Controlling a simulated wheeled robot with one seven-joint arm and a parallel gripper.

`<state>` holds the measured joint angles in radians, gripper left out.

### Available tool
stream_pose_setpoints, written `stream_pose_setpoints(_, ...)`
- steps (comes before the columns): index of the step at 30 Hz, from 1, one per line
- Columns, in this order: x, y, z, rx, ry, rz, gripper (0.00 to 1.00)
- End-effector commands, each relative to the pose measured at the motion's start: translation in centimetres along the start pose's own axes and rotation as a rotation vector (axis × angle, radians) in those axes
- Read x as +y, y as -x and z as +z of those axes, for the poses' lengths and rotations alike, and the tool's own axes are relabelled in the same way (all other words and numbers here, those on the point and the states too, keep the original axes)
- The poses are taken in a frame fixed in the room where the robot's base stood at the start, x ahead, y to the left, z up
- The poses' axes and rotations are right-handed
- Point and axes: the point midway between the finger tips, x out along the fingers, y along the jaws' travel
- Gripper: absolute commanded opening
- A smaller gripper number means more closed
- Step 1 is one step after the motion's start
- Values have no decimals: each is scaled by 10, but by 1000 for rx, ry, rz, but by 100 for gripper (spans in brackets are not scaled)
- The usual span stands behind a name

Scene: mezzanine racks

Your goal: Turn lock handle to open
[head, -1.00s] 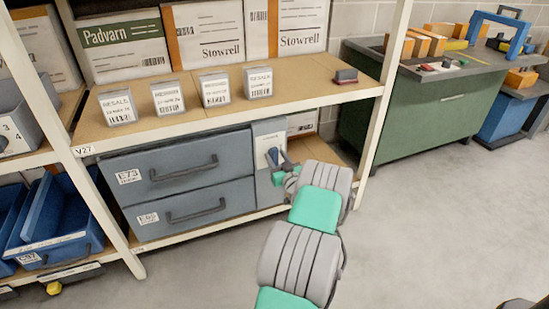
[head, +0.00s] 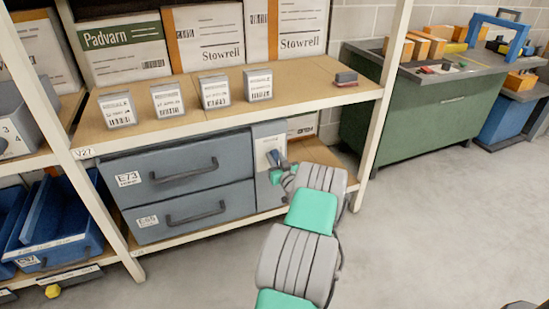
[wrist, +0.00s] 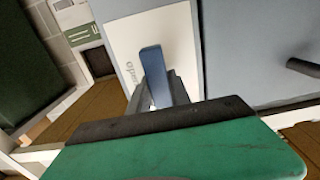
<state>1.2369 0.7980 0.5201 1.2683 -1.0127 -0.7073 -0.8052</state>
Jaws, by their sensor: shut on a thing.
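The lock handle (head: 273,157) is a small blue lever on the pale plate at the right end of the grey drawer cabinet. In the wrist view the blue lever (wrist: 152,72) stands out from the plate, which carries partly hidden lettering. My gripper (head: 283,169) is at the lever in the head view, partly hidden by my own wrist. In the wrist view my gripper (wrist: 160,92) has its dark fingers on either side of the lever, shut on it. The drawers E73 (head: 175,168) and the one below (head: 185,212) look closed.
A shelf board (head: 300,85) with several small labelled boxes lies above the cabinet. A cream rack post (head: 385,100) stands right of my arm. Blue bins (head: 55,225) are at the left. The floor at the right is clear, before a green workbench (head: 420,120).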

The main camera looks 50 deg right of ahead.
Motion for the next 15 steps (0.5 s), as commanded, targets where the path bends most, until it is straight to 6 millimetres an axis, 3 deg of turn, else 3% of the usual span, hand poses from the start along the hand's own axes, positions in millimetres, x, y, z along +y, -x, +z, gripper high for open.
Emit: stream_pose_setpoints(15, 0, 0, 1, -1, -43, -1, 0)
